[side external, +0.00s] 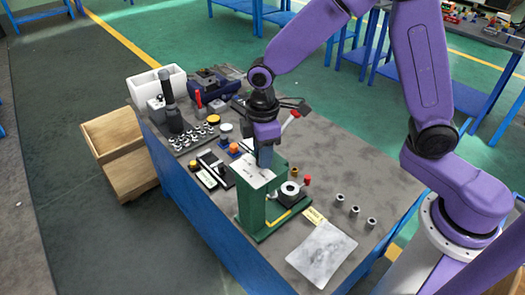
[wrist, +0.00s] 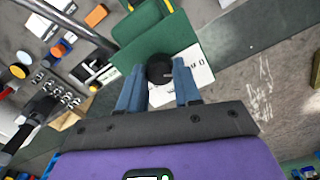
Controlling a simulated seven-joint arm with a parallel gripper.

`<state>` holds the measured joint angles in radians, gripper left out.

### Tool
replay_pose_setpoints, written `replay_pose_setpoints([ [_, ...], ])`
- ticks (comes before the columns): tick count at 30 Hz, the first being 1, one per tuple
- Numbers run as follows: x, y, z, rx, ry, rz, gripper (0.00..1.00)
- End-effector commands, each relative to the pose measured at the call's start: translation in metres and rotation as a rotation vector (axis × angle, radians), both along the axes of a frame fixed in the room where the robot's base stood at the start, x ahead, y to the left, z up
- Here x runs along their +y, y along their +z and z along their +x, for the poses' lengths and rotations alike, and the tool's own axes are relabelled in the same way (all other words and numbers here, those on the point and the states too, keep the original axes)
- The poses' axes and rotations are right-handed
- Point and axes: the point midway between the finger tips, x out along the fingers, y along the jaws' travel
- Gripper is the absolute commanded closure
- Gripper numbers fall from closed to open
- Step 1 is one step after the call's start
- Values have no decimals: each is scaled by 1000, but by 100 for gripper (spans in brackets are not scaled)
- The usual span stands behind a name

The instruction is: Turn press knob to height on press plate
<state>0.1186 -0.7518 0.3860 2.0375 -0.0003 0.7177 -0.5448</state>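The green press (side external: 262,205) stands on the grey bench, with a white marked plate (side external: 250,172) on its top; the plate also shows in the wrist view (wrist: 198,72). The round black press knob (wrist: 160,70) sits at this plate in the wrist view. My gripper (wrist: 159,66) has its two blue fingers on either side of the knob, spread about its width. I cannot tell whether they touch it. In the side view my gripper (side external: 264,160) points down at the press top and hides the knob.
A red-tipped lever (side external: 292,116) shows beside my gripper. Several small metal parts (side external: 355,211) and a pale sheet (side external: 322,252) lie right of the press. Tools, small parts and a white bin (side external: 158,84) crowd the left side. The bench's back right is fairly clear.

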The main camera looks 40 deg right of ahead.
Motion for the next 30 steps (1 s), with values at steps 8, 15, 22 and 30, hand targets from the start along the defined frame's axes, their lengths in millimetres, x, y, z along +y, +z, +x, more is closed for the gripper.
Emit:
replay_pose_setpoints([
  [8,1,0,0,0,-35,0,97],
  [15,0,0,0,1,-169,0,97],
  [22,0,1,0,1,-375,0,97],
  [30,0,1,0,0,-629,-1,97],
])
